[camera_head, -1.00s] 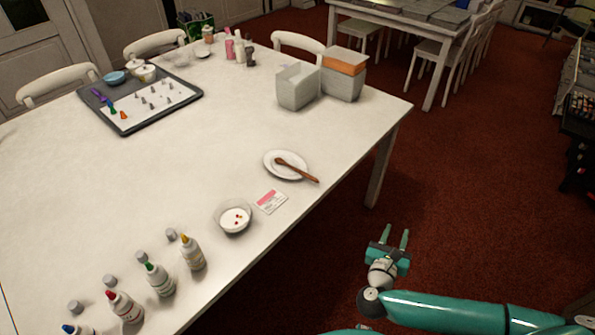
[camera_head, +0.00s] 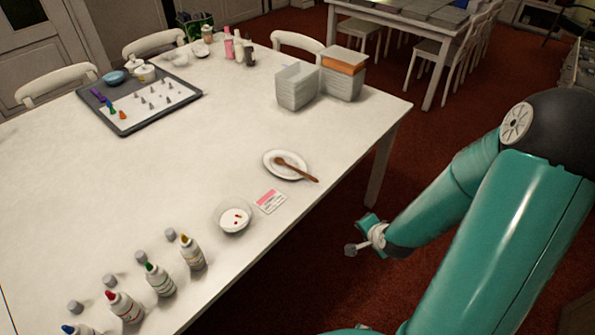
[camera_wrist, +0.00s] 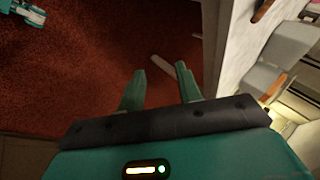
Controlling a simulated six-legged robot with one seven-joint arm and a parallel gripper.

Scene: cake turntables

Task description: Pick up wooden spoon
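The wooden spoon (camera_head: 297,168) lies across a small white plate (camera_head: 275,171) near the right edge of the white table. Its bowl is on the plate and its handle sticks out past the rim to the lower right. My gripper (camera_head: 360,249) is off the table's edge, to the lower right of the plate. In the wrist view my gripper (camera_wrist: 160,90) has its two green fingers apart with nothing between them. The spoon is not clearly seen in the wrist view.
A card (camera_head: 271,201) and a bowl (camera_head: 234,219) sit near the plate. Several capped bottles (camera_head: 160,280) stand at the front left. Boxes (camera_head: 297,86) stand farther back. The white table edge (camera_head: 290,228) lies between my gripper and the plate.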

